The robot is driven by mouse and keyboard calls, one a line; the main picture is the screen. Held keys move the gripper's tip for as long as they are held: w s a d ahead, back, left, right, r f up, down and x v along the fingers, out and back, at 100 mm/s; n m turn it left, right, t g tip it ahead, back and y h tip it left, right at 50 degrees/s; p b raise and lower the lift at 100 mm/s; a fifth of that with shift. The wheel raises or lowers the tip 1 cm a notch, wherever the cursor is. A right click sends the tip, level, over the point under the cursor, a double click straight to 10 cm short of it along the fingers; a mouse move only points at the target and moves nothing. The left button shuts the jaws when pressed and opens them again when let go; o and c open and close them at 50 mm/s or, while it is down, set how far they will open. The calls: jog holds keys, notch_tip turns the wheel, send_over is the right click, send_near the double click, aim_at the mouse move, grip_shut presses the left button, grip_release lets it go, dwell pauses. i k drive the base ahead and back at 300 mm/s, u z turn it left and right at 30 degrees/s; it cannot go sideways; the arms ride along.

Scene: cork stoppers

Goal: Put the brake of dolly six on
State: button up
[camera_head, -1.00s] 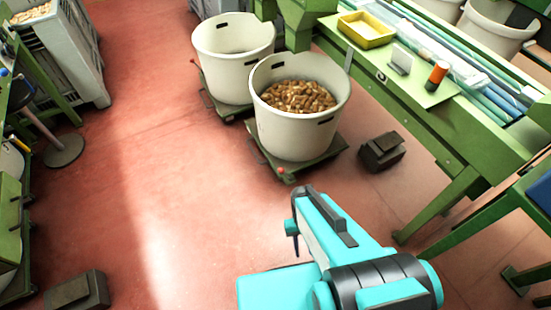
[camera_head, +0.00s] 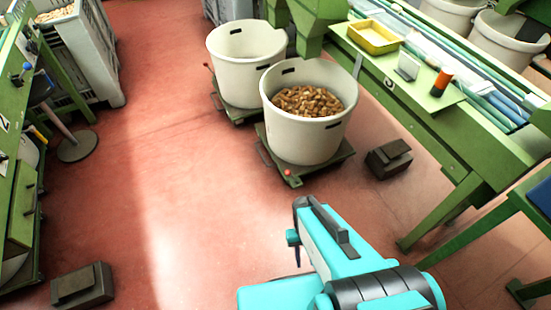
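Two low green dollies, each under a white tub, stand on the red floor; I can read no number on either. The nearer dolly (camera_head: 296,172) bears a tub (camera_head: 300,135) of cork stoppers (camera_head: 308,101) and has a red knob (camera_head: 288,173) at its front corner. The farther dolly (camera_head: 238,113) bears an empty-looking tub (camera_head: 238,75), and a red-tipped lever (camera_head: 208,68) rises at its left. My cyan arm reaches in from the bottom, apart from both dollies.
A green workbench (camera_head: 425,130) with a yellow tray (camera_head: 374,37) stands at right. Dark blocks lie on the floor, right of the near dolly (camera_head: 389,159) and at lower left (camera_head: 82,287). Green furniture (camera_head: 22,195) lines the left. Open floor lies between.

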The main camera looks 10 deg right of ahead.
aim_at(288, 172)
jog(key=u, duration=0.05)
jog(key=i, duration=0.95)
jog(key=z, duration=0.25)
jog(key=k, duration=0.55)
jog(key=u, duration=0.45)
